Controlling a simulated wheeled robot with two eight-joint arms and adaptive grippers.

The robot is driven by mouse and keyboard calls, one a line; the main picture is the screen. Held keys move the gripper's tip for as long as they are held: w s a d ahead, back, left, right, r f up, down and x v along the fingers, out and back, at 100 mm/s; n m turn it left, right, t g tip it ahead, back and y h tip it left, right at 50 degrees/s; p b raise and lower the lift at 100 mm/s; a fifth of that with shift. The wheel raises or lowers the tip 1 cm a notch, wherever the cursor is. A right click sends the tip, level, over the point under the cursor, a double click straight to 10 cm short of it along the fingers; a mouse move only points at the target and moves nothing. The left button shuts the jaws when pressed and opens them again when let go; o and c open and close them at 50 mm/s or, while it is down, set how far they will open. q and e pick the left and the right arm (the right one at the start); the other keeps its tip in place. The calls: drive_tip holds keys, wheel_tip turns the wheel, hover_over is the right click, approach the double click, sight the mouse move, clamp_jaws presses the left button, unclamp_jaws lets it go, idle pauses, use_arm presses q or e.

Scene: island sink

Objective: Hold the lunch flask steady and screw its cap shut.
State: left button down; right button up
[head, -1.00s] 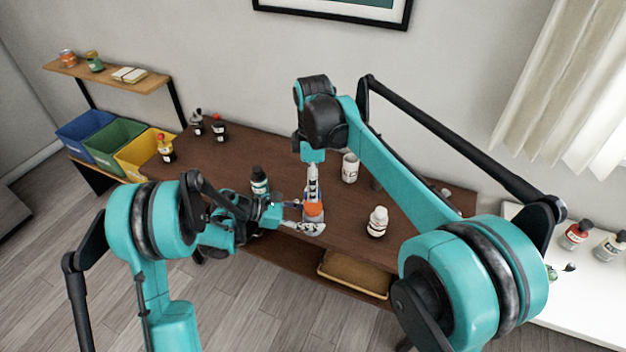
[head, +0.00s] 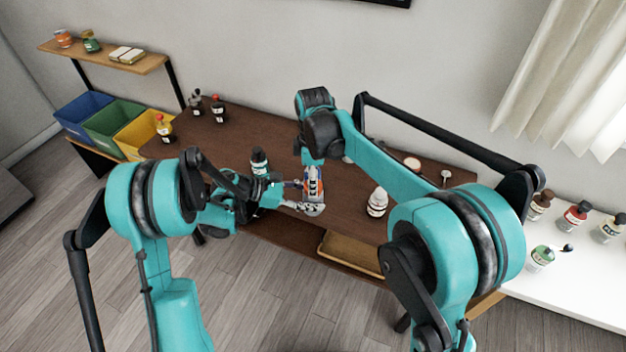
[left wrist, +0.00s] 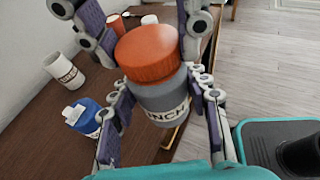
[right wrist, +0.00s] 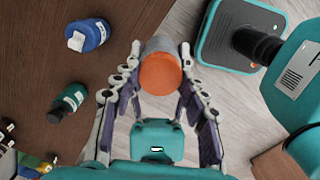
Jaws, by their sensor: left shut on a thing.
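The lunch flask is grey with a large label and shows upright in the left wrist view (left wrist: 163,100). Its orange cap (left wrist: 148,52) sits on top of it. My left gripper (left wrist: 163,85) is shut on the flask body, a finger on each side. In the head view the flask is small and partly covered by both hands. My right gripper (right wrist: 160,52) is above it, fingers straddling the cap, which also shows in the right wrist view (right wrist: 160,75). Gaps show between its pads and the cap, so it looks open. Whether the cap is fully seated cannot be told.
A dark bottle (head: 259,162) stands left of the hands. A blue bottle (right wrist: 88,35) is close by on the table. A white bottle (head: 377,202) stands to the right. A tray (head: 350,253) is below the table's front edge. Bins (head: 112,130) stand at the left.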

drive_tip(key=c, duration=0.5)
drive_tip(key=shift+c, duration=0.2)
drive_tip(key=m, duration=0.3)
drive_tip(key=shift+m, duration=0.3)
drive_tip(key=m, duration=1.4)
drive_tip(key=o, duration=1.4)
